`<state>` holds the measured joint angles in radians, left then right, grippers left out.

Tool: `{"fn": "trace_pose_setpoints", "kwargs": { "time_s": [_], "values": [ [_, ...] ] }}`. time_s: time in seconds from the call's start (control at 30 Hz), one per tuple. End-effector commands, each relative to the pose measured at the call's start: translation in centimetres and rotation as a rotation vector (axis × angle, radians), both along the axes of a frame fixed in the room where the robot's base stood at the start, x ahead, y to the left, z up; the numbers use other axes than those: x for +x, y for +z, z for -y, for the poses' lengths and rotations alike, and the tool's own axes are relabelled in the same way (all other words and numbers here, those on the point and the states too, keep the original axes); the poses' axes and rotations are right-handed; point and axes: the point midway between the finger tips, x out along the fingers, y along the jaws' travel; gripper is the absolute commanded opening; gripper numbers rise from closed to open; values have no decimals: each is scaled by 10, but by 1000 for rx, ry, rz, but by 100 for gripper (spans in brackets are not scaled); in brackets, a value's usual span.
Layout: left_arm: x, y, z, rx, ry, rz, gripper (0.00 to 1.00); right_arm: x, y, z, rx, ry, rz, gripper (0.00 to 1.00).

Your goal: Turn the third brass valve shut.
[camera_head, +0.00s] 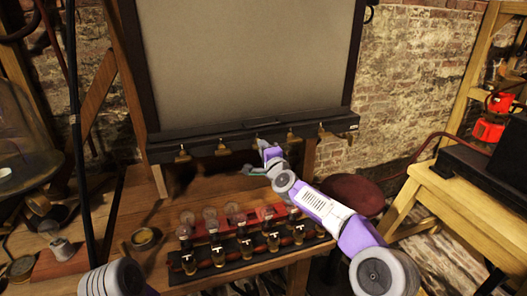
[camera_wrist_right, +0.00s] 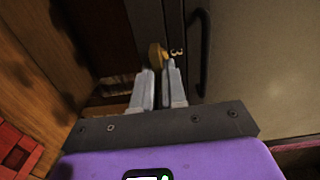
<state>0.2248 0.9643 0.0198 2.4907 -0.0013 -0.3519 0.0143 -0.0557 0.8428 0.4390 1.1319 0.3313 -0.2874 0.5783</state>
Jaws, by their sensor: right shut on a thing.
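A row of brass valves hangs along the dark rail (camera_head: 225,142) below the large grey panel. The third valve (camera_wrist_right: 155,54) shows in the right wrist view, with a yellow 3 beside it. My right gripper (camera_wrist_right: 159,74) is shut on this brass valve, its two grey fingers close together at the handle. In the head view my right gripper (camera_head: 262,146) reaches up to the middle of the rail and largely hides this valve. The exact angle of the handle is hard to tell. My left gripper is not in view.
Other brass valves (camera_head: 182,156) hang left and right along the rail. A wooden table (camera_head: 455,200) with a dark box stands at the right. A brick wall is behind.

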Motion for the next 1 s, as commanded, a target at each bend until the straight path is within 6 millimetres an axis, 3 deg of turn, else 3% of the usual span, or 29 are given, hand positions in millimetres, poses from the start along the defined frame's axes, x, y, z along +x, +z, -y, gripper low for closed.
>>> {"fn": "trace_pose_setpoints", "kwargs": {
  "time_s": [0.6, 0.63, 0.77, 1.0],
  "values": [
    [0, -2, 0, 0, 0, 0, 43, 0, 0, 0, 41, -1, -12, 0],
    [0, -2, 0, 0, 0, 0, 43, 0, 0, 0, 41, -1, -12, 15],
    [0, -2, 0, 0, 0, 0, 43, 0, 0, 0, 40, -1, -12, 35],
    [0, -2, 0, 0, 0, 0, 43, 0, 0, 0, 38, 0, -12, 37]
  ]
}}
